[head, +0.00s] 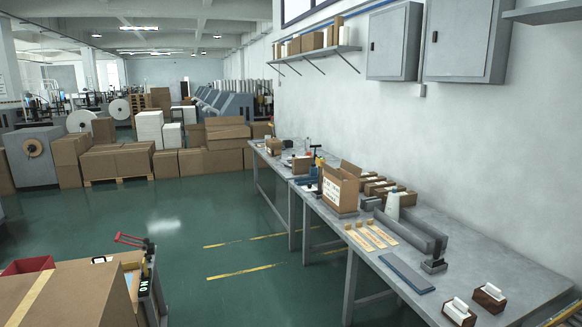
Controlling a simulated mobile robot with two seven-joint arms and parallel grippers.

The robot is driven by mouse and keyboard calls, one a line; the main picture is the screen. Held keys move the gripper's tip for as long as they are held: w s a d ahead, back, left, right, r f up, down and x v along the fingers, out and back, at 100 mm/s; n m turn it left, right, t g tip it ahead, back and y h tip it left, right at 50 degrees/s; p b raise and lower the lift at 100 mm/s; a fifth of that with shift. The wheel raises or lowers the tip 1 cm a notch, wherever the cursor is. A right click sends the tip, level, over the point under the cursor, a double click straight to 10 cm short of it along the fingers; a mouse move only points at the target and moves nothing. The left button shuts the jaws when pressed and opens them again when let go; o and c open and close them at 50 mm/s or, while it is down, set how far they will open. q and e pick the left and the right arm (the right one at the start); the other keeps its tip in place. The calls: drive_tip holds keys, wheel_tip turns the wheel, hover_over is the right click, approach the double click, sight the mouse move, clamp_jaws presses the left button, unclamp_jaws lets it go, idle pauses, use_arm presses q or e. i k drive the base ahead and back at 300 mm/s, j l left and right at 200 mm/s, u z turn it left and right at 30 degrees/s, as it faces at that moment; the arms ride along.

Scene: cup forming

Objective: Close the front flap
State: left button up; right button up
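An open brown cardboard box (337,192) stands upright on the long grey workbench (440,275) along the right wall. A white label with dark print, too small to read, is on its side facing me. A flap stands up at its top right; I cannot make out each flap clearly or tell which is the front one. Neither of my grippers is in view.
A large taped carton (75,297) is at the lower left. Green floor (210,225) between is clear.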

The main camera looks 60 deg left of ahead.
sight(333, 172)
drive_tip(key=u, duration=1.6)
drive_tip(key=i+j+u, duration=0.1)
drive_tip(key=i+u, duration=0.2)
drive_tip(key=i, duration=0.45)
drive_tip(key=i+l+u, duration=0.1)
drive_tip(key=i+u, duration=0.2)
drive_tip(key=i, duration=0.45)
drive_tip(key=i+j, duration=0.1)
drive_tip(key=i, duration=0.7)
drive_tip(key=i+j, duration=0.1)
drive_tip(key=i, duration=0.65)
drive_tip(key=i+j+z, duration=0.1)
drive_tip(key=i+z, duration=0.3)
drive_tip(key=i+j+z, duration=0.15)
drive_tip(key=z, duration=0.3)
drive_tip(key=i+j+z, duration=0.65)
drive_tip(key=z, duration=0.2)
drive_tip(key=i+j+z, duration=0.15)
drive_tip(key=j+z, duration=0.25)
drive_tip(key=j, duration=0.15)
